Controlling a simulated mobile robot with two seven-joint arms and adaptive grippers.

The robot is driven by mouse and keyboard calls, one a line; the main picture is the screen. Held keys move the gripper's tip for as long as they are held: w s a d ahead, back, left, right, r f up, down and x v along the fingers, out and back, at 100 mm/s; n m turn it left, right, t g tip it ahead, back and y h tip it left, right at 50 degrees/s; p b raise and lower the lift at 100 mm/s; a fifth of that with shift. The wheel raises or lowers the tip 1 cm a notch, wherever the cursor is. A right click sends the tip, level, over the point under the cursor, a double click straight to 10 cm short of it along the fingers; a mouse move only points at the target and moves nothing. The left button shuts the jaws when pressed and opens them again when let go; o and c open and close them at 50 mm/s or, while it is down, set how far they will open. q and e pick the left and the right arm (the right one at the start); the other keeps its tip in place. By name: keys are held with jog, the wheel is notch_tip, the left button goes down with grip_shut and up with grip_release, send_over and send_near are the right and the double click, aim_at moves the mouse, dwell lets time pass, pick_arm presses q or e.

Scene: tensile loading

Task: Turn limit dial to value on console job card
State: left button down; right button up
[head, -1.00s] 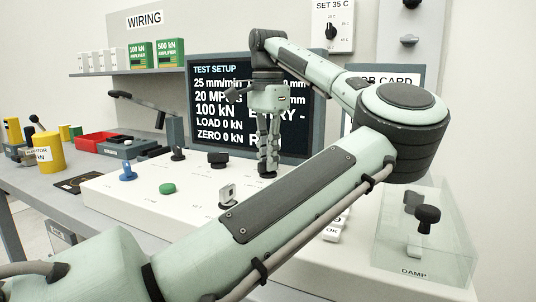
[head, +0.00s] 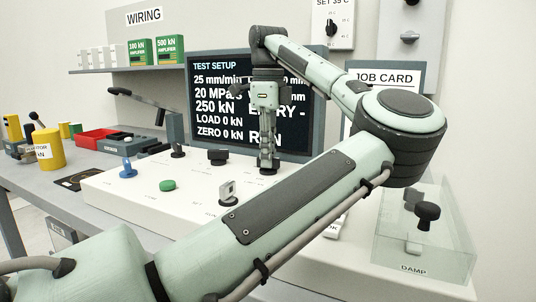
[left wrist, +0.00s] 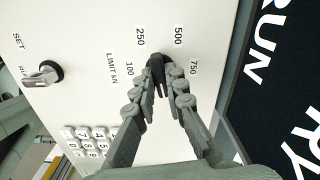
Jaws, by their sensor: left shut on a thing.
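The limit dial (left wrist: 157,64) is a small black knob on the white console (left wrist: 100,25), with the labels 100, 250, 500 and 750 around it in the left wrist view. My left gripper (left wrist: 159,82) is shut on the dial; the fingers cover part of it, and its exact pointing is hard to tell. In the head view my left gripper (head: 268,168) points down at the console, hiding the dial. The screen (head: 225,107) reads 250 kN. The job card (head: 387,78) shows its heading, but my arm hides its lower part.
A silver key switch (left wrist: 44,74) and a keypad (left wrist: 88,140) are near the dial. A green button (head: 167,186), a blue knob (head: 127,168) and black knobs are on the console. A clear DAMP cover (head: 418,240) stands at right. The screen is close behind the gripper.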

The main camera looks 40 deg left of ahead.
pick_arm(q)
jog(key=m, duration=0.3)
jog(key=shift+m, duration=0.8)
jog(key=m+b, duration=0.1)
jog(key=m, duration=0.1)
jog(key=shift+m, duration=0.4)
jog(key=m, duration=0.3)
jog(key=shift+m, duration=0.3)
jog(key=shift+m+b, duration=0.3)
jog(key=shift+m, duration=0.3)
pick_arm(e)
jog(key=r, duration=0.3)
jog(key=shift+s+d+r, duration=0.2)
jog(key=shift+r, duration=0.1)
jog(key=shift+w+r, duration=0.15)
jog(key=shift+w, duration=0.05)
pick_arm(q)
jog(key=c, duration=1.6)
grip_release()
